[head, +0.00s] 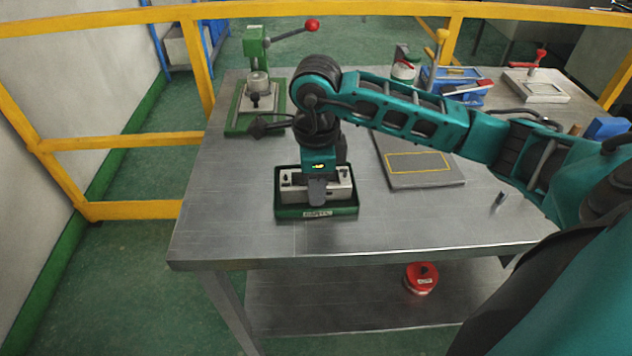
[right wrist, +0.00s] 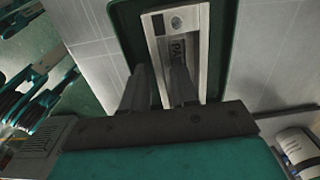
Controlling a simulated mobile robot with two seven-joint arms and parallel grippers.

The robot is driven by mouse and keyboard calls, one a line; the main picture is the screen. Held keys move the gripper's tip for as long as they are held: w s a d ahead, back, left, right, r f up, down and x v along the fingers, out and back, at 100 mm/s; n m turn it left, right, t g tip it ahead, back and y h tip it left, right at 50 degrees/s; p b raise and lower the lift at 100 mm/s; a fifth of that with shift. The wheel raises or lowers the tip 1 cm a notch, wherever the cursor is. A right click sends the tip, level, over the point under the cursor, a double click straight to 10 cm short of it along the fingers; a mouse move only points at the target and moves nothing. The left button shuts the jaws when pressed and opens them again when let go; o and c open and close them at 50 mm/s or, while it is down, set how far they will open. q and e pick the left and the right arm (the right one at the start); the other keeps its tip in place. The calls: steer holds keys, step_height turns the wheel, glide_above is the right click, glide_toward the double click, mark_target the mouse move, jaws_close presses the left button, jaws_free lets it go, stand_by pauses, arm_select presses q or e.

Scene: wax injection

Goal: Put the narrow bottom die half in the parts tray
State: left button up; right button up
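A green tray (head: 289,213) with a white label on its front wall stands near the front left of the table. A light grey metal die half (head: 342,191) lies in it, with dark features on top. My right gripper (head: 317,192) points down over the middle of the die half, one finger in front of it. In the right wrist view, the gripper's two fingers (right wrist: 160,88) stand apart at the die half (right wrist: 203,42), inside the tray (right wrist: 128,35). Whether they touch it, I cannot tell. Part of the die half is hidden behind the gripper. My left gripper is not in view.
A green press (head: 254,90) with a red-knobbed lever stands at the back left. A grey board with a yellow outline (head: 425,180) lies right of the tray. A blue box (head: 470,95) and a white clamp plate (head: 535,88) stand behind. The front left table corner is clear.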

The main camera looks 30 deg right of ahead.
steer(key=shift+o, duration=0.4)
steer(key=shift+r, duration=0.45)
step_height(320, 180, up, 11)
steer(key=p, duration=0.1)
steer(key=shift+r, duration=0.2)
